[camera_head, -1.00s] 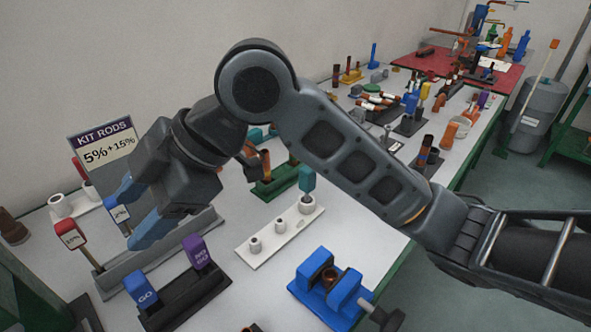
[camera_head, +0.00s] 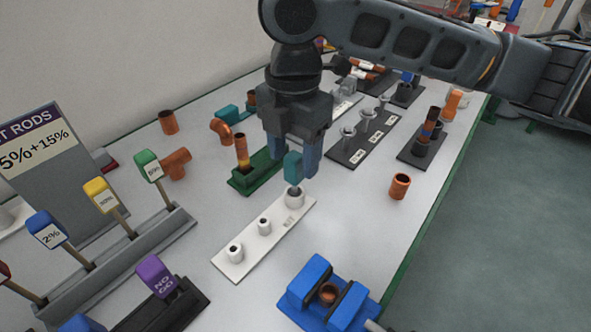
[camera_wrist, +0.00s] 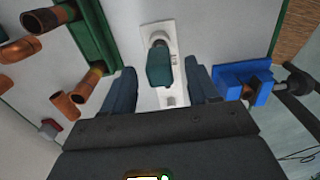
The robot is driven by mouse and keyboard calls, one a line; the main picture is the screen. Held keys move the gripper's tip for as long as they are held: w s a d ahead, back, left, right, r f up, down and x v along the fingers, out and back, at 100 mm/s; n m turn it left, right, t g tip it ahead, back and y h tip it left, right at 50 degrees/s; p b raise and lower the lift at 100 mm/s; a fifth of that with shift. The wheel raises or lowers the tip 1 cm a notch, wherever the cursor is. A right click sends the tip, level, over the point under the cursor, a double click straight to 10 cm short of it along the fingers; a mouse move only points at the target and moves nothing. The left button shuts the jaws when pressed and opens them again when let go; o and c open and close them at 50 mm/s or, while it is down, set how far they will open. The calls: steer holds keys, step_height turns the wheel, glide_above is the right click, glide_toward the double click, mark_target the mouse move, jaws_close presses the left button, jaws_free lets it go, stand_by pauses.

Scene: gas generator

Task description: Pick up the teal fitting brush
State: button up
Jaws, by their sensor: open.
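The teal fitting brush (camera_head: 293,167) stands upright with its lower end at the far socket of a white holder (camera_head: 232,268). The brush also shows in the wrist view (camera_wrist: 159,68), in the gap between the fingers. My gripper (camera_head: 296,168) is open, pointing down, with its blue fingers on either side of the teal handle. In the wrist view my gripper (camera_wrist: 162,88) shows clear space between each finger and the handle. The other sockets of the white holder are empty.
A green stand (camera_head: 246,178) with a copper piece is close on the left. A blue vise (camera_head: 312,283) is in front. A dark rack (camera_head: 350,157) stands behind to the right. A grey rod rack (camera_head: 135,250) is at left, with bare tabletop between.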

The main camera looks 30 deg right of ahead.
mark_target(294, 172)
step_height(294, 172, down, 4)
steer(key=shift+d+f, duration=0.1)
steer(key=shift+f, duration=0.1)
steer(key=c, duration=0.9)
